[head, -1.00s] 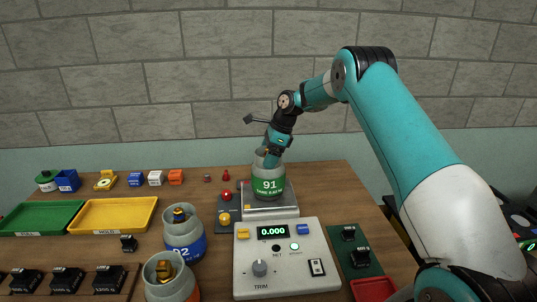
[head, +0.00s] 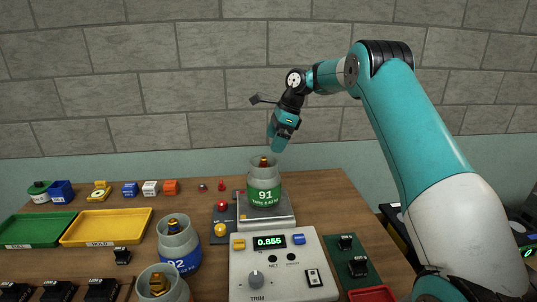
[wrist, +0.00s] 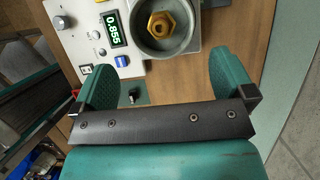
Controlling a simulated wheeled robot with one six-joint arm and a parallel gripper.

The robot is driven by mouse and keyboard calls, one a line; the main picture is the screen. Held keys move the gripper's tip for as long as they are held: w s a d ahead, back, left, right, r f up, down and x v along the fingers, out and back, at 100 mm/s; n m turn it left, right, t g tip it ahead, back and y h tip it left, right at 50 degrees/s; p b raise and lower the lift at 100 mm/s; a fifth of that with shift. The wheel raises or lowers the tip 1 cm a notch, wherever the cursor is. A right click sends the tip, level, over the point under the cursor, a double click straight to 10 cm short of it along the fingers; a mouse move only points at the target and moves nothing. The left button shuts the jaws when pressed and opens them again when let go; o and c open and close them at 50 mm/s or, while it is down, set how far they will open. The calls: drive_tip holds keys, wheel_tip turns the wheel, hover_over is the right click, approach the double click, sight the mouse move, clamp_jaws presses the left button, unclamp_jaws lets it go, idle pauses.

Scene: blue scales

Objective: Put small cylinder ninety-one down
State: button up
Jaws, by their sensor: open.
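Small cylinder ninety-one (head: 264,184), grey with a green band marked 91 and a brass valve on top, stands upright on the metal plate of the scale (head: 281,222). The scale's display (head: 269,242) reads 0.855. My gripper (head: 279,137) is open and empty, above and slightly right of the cylinder, clear of it. In the wrist view the cylinder's collar and brass valve (wrist: 161,25) lie beyond my open fingers (wrist: 160,85).
Cylinder 92 (head: 178,246) with a blue band stands left of the scale. Another cylinder (head: 161,284) stands at the front. A green tray (head: 37,229) and a yellow tray (head: 106,227) lie at left. Small coloured blocks (head: 150,188) line the back.

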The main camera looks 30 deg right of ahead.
drive_tip(key=s+a+r+n, duration=0.5)
drive_tip(key=s+a+n, duration=0.2)
drive_tip(key=a, duration=0.2)
drive_tip(key=s+a+r+n, duration=0.6)
drive_tip(key=s+a+n, duration=0.1)
drive_tip(key=a, duration=0.2)
drive_tip(key=s+a+f+n, duration=0.1)
drive_tip(key=s+a+n, duration=0.1)
drive_tip(key=s+n, duration=0.3)
drive_tip(key=s+a+f+n+g, duration=0.1)
drive_tip(key=s+n, duration=0.4)
drive_tip(key=s, duration=0.8)
drive_tip(key=s+a+f+n, duration=0.1)
drive_tip(key=s+a+n, duration=0.2)
drive_tip(key=s, duration=0.6)
drive_tip(key=n, duration=0.2)
drive_tip(key=shift+a+f+n+g+p, duration=0.25)
drive_tip(key=shift+f+n+g+p, duration=0.05)
drive_tip(key=shift+f+n+g, duration=0.1)
wheel_tip(320, 180, down, 7)
drive_tip(key=b, duration=0.7)
